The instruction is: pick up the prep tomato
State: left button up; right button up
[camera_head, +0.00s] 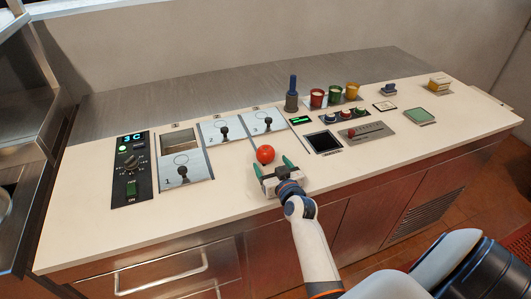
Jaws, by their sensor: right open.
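The red tomato (265,154) sits on the pale counter (225,198), in front of the panel lids, a little left of the counter's middle. My right gripper (272,166) reaches in from the front right with its green-tipped fingers apart. It is open and empty, just in front of the tomato. The left fingertip is close to the tomato's lower side, and I cannot tell whether they touch. My left gripper is not in view.
Behind the tomato are lidded wells with black knobs (224,129). A control panel (132,167) stands at left. A blue-handled tool (292,94), coloured cups (334,94) and a switch panel (365,131) lie to the right. The counter's front left is clear.

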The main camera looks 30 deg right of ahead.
aim_at(269, 161)
jog(key=shift+w+d, duration=0.1)
jog(key=shift+w, duration=0.2)
jog(key=x, duration=0.2)
jog(key=p+x, duration=0.1)
jog(key=x, duration=0.1)
jog(key=shift+w+r, duration=0.1)
jog(key=shift+r, duration=0.15)
jog(key=shift+w+f, duration=0.1)
jog(key=shift+w, duration=0.25)
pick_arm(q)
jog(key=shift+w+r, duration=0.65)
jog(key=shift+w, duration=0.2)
pick_arm(e)
jog(key=shift+s, duration=0.1)
